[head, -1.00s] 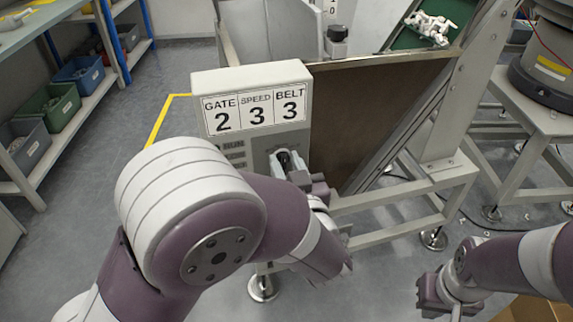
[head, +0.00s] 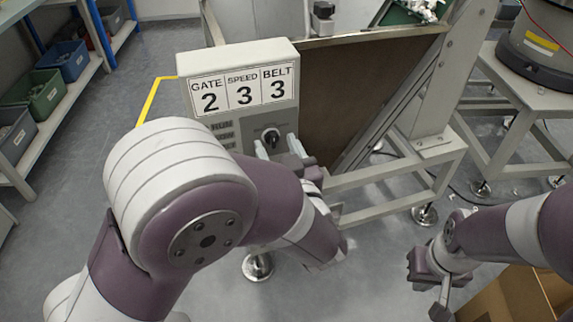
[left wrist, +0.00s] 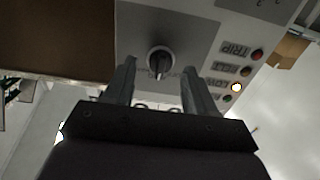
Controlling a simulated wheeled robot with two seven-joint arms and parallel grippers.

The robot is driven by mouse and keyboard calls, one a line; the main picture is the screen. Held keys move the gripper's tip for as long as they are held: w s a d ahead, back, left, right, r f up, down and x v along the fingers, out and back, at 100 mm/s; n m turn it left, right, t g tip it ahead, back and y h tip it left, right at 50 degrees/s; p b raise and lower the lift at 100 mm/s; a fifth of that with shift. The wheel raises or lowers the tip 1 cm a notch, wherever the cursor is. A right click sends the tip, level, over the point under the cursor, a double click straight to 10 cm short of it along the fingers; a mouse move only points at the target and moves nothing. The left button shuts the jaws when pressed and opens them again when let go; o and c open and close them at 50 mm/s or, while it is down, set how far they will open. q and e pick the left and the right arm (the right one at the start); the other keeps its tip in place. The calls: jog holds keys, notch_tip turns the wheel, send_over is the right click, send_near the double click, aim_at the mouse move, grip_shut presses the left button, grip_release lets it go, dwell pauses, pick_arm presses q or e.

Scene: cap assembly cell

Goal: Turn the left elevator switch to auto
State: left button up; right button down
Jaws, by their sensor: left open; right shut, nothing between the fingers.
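The switch is a dark rotary knob (head: 271,137) on the grey control box (head: 240,57) labelled GATE 2, SPEED 3, BELT 3. The knob (left wrist: 160,62) also shows in the left wrist view, with a light pointer mark on it. My left gripper (head: 277,146) is open in front of the knob. In the left wrist view its fingers (left wrist: 158,85) are spread to either side and below the knob, apart from it. The label around the knob is too small to read. My right gripper (head: 428,290) is at the lower right, empty and away from the box.
A brown panel (head: 355,95) on a grey frame stands right of the box. A cardboard box (head: 515,298) lies at the lower right. Shelves with bins (head: 47,100) stand at the left.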

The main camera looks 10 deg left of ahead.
pick_arm(q)
jog(key=p+v, duration=0.2)
jog(key=v, duration=0.9)
jog(key=shift+s, duration=0.25)
jog(key=shift+d+f, duration=0.1)
jog(key=shift+d, duration=0.05)
jog(key=s+d+f+m+g+h, duration=0.3)
jog(key=d+f+m+g+h, duration=0.65)
jog(key=d+f+h, duration=0.3)
jog(key=a+n+g+y, duration=0.4)
jog(key=a+g, duration=0.1)
jog(key=a, duration=2)
notch_tip(320, 180, up, 30)
jog(key=p, duration=3)
jog(key=shift+d+m, duration=0.2)
jog(key=shift+m, duration=0.15)
